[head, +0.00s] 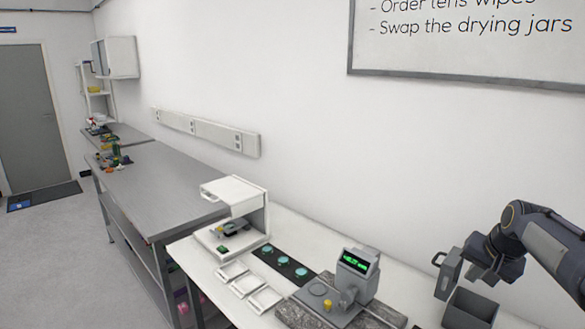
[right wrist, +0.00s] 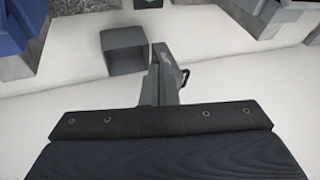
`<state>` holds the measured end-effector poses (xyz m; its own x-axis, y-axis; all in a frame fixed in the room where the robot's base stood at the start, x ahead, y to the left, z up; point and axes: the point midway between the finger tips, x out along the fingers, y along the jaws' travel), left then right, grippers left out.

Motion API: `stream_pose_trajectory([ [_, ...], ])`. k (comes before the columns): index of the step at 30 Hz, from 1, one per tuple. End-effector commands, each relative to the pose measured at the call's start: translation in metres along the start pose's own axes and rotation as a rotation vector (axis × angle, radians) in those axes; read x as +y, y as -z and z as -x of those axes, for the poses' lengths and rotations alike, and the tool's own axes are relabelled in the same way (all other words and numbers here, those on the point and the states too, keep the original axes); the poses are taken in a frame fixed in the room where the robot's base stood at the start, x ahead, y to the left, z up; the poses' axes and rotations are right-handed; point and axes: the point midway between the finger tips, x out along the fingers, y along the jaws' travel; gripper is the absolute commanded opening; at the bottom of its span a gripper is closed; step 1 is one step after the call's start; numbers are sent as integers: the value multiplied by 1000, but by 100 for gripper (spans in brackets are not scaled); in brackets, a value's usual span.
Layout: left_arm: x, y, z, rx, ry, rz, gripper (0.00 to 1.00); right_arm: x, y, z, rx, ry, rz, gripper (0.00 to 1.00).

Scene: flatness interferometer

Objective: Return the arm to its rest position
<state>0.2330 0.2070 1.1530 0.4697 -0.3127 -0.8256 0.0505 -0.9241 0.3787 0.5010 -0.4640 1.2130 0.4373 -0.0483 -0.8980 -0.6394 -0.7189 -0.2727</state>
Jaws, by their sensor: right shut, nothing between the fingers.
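My right arm (head: 550,245) comes in from the right edge in the head view, bent at the elbow. In the right wrist view the dark gripper body fills the bottom. Whether the gripper touches the panel, I cannot tell. An open grey box (head: 470,308) stands just below the gripper; it also shows in the right wrist view (right wrist: 123,50). My left gripper is not in view.
A device with a green display (head: 357,265) stands on a granite slab (head: 375,315) left of the arm. Further left are a dark strip with several teal discs (head: 284,262), white trays (head: 248,283) and a white cabinet-like instrument (head: 235,215). The wall lies behind the bench.

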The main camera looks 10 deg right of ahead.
Motion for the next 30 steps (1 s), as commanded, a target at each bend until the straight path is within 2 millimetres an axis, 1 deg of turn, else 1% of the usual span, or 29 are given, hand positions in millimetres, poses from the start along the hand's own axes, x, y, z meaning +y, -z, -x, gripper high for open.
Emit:
stream_pose_trajectory([
  [5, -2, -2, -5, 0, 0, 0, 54, -6, -35, 14, -20, 54, 42, 0],
  [8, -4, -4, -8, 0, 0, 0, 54, -10, -62, 24, -36, 92, 75, 0],
  [11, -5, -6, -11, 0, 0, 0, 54, -13, -97, 35, -52, 135, 120, 0],
  [14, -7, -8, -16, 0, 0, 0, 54, -16, -141, 45, -70, 186, 180, 0],
  [17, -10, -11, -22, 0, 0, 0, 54, -15, -202, 54, -85, 244, 265, 0],
  [18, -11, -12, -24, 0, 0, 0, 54, -14, -230, 56, -92, 268, 305, 0],
  [20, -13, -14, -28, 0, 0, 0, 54, -9, -271, 56, -101, 298, 364, 0],
  [21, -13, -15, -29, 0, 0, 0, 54, -6, -294, 55, -105, 313, 401, 0],
  [24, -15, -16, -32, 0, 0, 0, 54, 3, -342, 48, -112, 340, 473, 0],
  [27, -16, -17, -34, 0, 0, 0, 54, 10, -370, 42, -117, 351, 517, 0],
  [30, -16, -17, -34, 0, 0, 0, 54, 13, -382, 39, -118, 356, 537, 0],
])
